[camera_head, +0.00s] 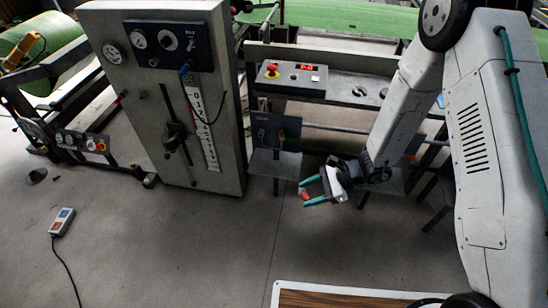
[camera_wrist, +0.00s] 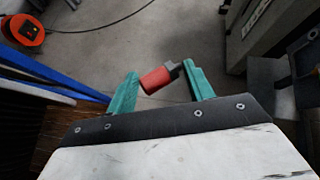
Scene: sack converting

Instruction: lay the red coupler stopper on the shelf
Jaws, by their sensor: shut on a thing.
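The red coupler stopper (camera_wrist: 157,80) has a red cylindrical body and a grey end piece. It also shows as a small red shape in the head view (camera_head: 305,195). My gripper (camera_head: 304,193) is shut on it, with the stopper tilted between the two green fingers, clear in the wrist view (camera_wrist: 162,85). It is held above the floor. A small grey shelf (camera_head: 275,164) juts out below a dark upright panel, just left of and behind my gripper. In the wrist view a grey plate, seemingly this shelf (camera_wrist: 267,82), is at the right. Its visible top looks bare.
A tall grey control cabinet (camera_head: 165,100) with gauges stands left of the shelf. A bench (camera_head: 345,88) with a red-button box (camera_head: 291,78) is behind. A pendant (camera_head: 62,221) with a cable lies on the floor. An orange reel (camera_wrist: 22,30) is at the wrist view's upper left.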

